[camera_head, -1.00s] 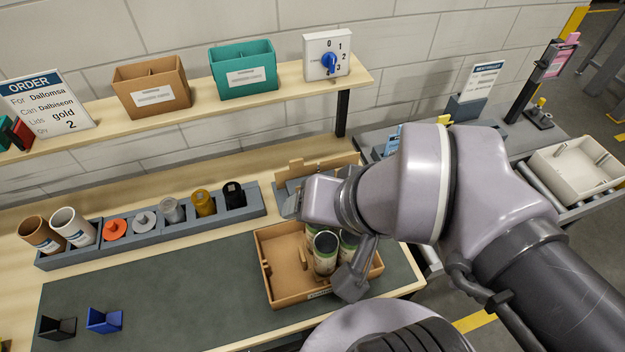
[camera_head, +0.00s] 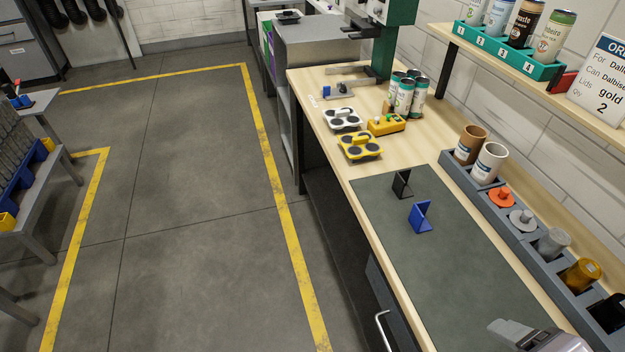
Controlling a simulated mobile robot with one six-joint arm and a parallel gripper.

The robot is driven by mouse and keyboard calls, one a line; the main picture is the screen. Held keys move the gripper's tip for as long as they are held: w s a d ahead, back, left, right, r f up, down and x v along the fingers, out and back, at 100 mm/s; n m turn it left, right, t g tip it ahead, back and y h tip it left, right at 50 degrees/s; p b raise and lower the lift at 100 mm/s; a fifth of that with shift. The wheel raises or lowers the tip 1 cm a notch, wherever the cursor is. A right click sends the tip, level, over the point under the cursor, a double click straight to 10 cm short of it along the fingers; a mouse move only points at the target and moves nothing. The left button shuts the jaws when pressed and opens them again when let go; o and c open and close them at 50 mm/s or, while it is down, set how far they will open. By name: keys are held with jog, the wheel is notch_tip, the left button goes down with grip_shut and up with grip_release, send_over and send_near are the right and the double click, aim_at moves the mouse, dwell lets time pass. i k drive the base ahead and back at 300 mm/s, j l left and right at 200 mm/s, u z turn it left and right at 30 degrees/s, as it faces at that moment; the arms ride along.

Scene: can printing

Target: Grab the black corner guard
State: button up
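The black corner guard (camera_head: 401,184) stands on the dark green mat (camera_head: 450,262), near the mat's far left corner. The blue corner guard (camera_head: 420,216) stands just in front of it, apart from it. Part of my gripper (camera_head: 512,332) shows at the bottom right edge, over the near end of the mat and well away from both guards. The rest of it is cut off, so its opening and anything in it are hidden.
A grey rack (camera_head: 512,222) with cups, lids and jars runs along the mat's right side. Beyond the mat stand a yellow carrier (camera_head: 360,147), a white carrier (camera_head: 343,119) and several cans (camera_head: 404,97). The mat's middle is clear. Open floor lies left of the bench.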

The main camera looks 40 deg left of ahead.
aim_at(400, 186)
jog(key=u, duration=0.95)
jog(key=i+j, duration=0.15)
jog(key=j, duration=0.3)
jog(key=i+j+z, duration=0.1)
jog(key=j, duration=0.35)
jog(key=i+j+z, duration=0.1)
jog(key=j, duration=0.35)
jog(key=i+j+z, duration=0.1)
jog(key=i, duration=0.3)
jog(key=i+j, duration=0.15)
jog(key=i, duration=0.25)
jog(key=i+j+z, duration=0.15)
jog(key=i, duration=0.25)
